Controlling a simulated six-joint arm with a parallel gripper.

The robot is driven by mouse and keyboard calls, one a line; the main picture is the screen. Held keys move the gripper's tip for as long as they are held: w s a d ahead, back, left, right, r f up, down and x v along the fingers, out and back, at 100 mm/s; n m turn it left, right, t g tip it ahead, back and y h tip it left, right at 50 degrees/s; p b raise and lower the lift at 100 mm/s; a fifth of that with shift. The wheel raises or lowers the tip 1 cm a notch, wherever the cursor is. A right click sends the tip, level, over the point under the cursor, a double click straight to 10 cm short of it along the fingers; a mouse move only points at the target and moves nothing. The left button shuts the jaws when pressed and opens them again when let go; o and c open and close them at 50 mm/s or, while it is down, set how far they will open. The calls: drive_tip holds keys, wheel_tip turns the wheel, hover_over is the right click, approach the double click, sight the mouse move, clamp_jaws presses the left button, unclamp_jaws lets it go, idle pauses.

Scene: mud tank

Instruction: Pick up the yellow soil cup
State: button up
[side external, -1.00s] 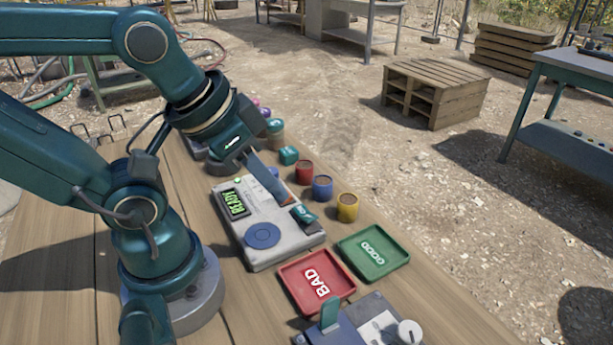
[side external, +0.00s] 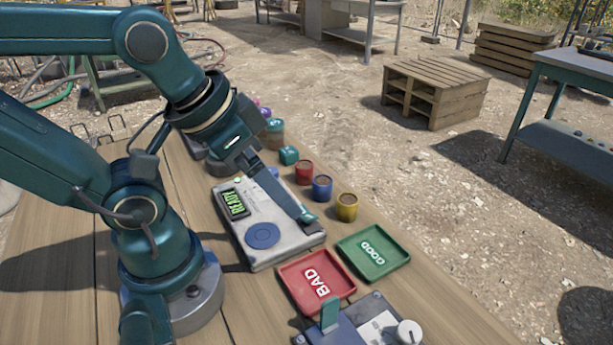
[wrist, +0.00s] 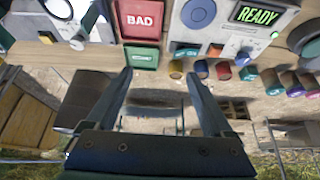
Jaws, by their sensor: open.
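The yellow soil cup (side external: 346,207) stands upright on the wooden table with brown soil in its top. It is nearest the green tray in a row with the blue cup (side external: 322,188) and the red cup (side external: 303,173). My gripper (side external: 307,217) is open and empty, its fingers slanting down over the grey tester, left of the yellow cup in the side view. In the wrist view, my gripper (wrist: 160,76) has its fingers spread, and the yellow cup (wrist: 175,70) shows between them, close to the right-hand fingertip. Contact is not visible.
The grey tester (side external: 284,250) with its READY screen lies under my gripper. The red BAD tray (side external: 338,294) and the green GOOD tray (side external: 398,258) lie in front of the cups. The table edge is close to the cups.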

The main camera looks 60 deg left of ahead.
wheel_tip(320, 180, up, 3)
drive_tip(key=w+m, duration=0.2)
drive_tip(key=w, duration=0.1)
drive_tip(key=m+g, duration=0.2)
drive_tip(key=g, duration=0.2)
hover_over(346, 202)
wheel_tip(346, 202, down, 8)
drive_tip(key=shift+g, duration=0.8)
wheel_tip(346, 202, down, 9)
drive_tip(key=shift+f, duration=0.15)
clamp_jaws()
